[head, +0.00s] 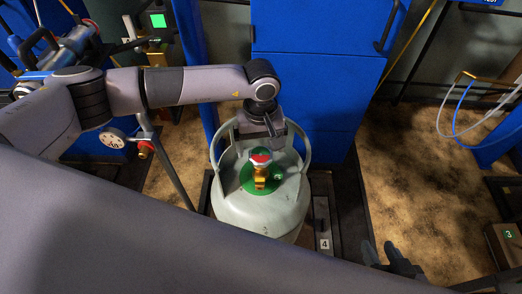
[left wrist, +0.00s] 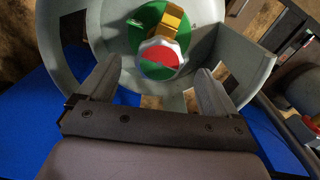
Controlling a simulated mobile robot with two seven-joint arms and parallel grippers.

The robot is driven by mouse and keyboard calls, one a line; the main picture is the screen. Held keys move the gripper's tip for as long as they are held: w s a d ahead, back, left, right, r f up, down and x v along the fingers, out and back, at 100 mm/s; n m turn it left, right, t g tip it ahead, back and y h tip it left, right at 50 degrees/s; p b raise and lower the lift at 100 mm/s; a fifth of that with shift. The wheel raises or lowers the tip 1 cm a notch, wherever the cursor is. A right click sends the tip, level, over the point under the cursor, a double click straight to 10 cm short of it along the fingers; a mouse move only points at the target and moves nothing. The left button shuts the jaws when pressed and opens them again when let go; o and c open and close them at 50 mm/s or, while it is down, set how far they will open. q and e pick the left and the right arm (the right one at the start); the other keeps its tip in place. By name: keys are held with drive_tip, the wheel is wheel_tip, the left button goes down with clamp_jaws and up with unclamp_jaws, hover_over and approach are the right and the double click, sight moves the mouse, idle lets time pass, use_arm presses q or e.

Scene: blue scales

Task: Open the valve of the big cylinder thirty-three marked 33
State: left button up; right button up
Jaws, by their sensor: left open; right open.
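A big grey-green gas cylinder (head: 245,212) stands upright with a collar of handles around its top. No number 33 is readable on it. Its valve has a knob with red, green and white sectors (head: 260,158) on a brass body (head: 260,176), above a green disc. The knob also shows in the left wrist view (left wrist: 160,58). My left gripper (head: 268,128) is open at the far side of the collar; in the left wrist view its fingers (left wrist: 156,78) point towards the knob, one on each side, not visibly closed on it. My right gripper (head: 392,262) is open and empty, low right of the cylinder.
The cylinder stands on a dark platform with a label 4 (head: 324,244). A blue cabinet (head: 310,85) stands close behind. A round gauge (head: 112,138) is at the left. A box marked 3 (head: 507,240) is at the right. The brown floor (head: 415,170) between is clear.

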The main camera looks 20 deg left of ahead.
sight(261, 156)
use_arm(q)
drive_tip(key=shift+f, duration=1.3)
drive_tip(key=c, duration=1)
drive_tip(key=shift+c, duration=0.2)
drive_tip(key=shift+n, duration=0.4)
drive_tip(key=n, duration=0.4)
drive_tip(key=shift+n+b, duration=0.3)
drive_tip(key=shift+b, duration=0.1)
drive_tip(key=n, duration=0.5)
drive_tip(key=shift+r, duration=0.1)
drive_tip(key=shift+n, duration=0.3)
